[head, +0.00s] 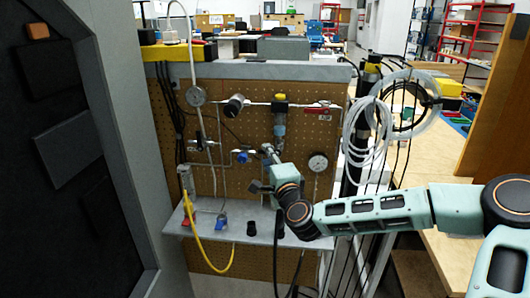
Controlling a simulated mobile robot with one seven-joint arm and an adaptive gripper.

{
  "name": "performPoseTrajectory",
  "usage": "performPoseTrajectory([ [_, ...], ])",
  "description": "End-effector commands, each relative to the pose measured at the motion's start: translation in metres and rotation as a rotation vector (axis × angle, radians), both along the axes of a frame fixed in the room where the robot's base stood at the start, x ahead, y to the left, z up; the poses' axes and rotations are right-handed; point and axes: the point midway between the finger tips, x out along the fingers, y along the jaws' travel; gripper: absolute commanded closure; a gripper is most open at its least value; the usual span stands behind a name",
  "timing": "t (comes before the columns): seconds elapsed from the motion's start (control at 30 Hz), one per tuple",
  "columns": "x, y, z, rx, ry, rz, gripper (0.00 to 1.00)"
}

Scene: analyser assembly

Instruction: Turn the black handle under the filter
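The filter (280,122) is a clear upright bowl with a yellow top, mounted on the pipework of a brown pegboard panel (225,180). My gripper (268,152) reaches in from the lower right and ends just below and slightly left of the filter, close to the lower pipe. Its fingers are small and partly hidden by my wrist, so I cannot tell if they are open or shut. I cannot make out the black handle under the filter; my gripper and wrist cover much of that area. I cannot tell whether the gripper touches it.
A red-handled valve (318,111) sits right of the filter. A round gauge (318,162) is right of my wrist. A blue valve (241,156) is left of my gripper. A grey shelf (235,226) runs below. Coiled hoses (365,135) hang at the right. A dark cabinet (65,150) fills the left.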

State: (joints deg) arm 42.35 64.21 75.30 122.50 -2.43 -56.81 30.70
Motion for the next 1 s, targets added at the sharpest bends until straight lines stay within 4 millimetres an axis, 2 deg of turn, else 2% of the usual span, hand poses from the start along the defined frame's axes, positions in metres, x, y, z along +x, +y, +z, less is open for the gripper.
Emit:
performPoseTrajectory([
  [0.1, 0.017, 0.007, 0.000, 0.001, 0.001, 0.000, 0.71],
  [0.3, 0.032, 0.012, -0.001, 0.000, 0.002, 0.000, 0.71],
  [0.67, 0.035, 0.013, -0.001, -0.001, 0.002, 0.000, 0.71],
  [0.9, 0.035, 0.013, -0.001, -0.001, 0.002, 0.000, 0.97],
  [1.0, 0.035, 0.013, -0.001, -0.001, 0.002, 0.000, 1.00],
])
